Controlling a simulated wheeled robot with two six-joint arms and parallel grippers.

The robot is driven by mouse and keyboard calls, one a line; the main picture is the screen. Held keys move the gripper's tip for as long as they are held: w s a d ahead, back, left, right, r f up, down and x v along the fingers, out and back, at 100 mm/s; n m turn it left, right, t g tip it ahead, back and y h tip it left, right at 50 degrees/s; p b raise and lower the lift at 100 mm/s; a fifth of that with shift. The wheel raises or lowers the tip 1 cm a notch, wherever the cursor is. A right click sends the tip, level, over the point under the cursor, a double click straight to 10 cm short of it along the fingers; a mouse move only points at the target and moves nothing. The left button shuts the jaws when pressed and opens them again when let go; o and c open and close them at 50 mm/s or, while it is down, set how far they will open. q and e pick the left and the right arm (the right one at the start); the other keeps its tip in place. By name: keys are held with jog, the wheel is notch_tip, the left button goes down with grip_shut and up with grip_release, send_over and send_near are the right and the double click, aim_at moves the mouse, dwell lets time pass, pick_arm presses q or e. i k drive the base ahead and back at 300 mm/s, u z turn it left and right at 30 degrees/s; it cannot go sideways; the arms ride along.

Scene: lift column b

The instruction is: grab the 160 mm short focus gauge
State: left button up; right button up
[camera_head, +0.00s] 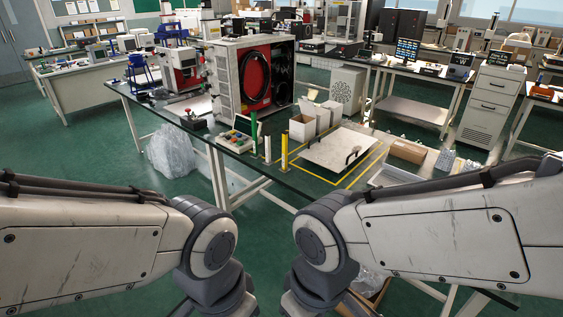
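I cannot pick out the 160 mm short focus gauge for certain; no label is readable. Several slim upright pieces stand near the front edge of the glass-topped table: a yellow post (284,153), a green post (254,131) and a short pale post (267,149). They stand apart from each other. My two arms come in from the left and right at the bottom, with their joints bending down out of the picture. Neither gripper shows. Nothing of mine touches the posts in this view.
The table (206,137) also bears a large open machine with a red inside (253,77), a button box (235,141), white open boxes (302,127) and a flat pale plate with handles (325,153) inside yellow lines. Clear plastic wrap (172,150) lies below.

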aim_at(269, 162)
jog(key=u, duration=0.35)
jog(key=i, duration=2.3)
jog(key=z, duration=0.35)
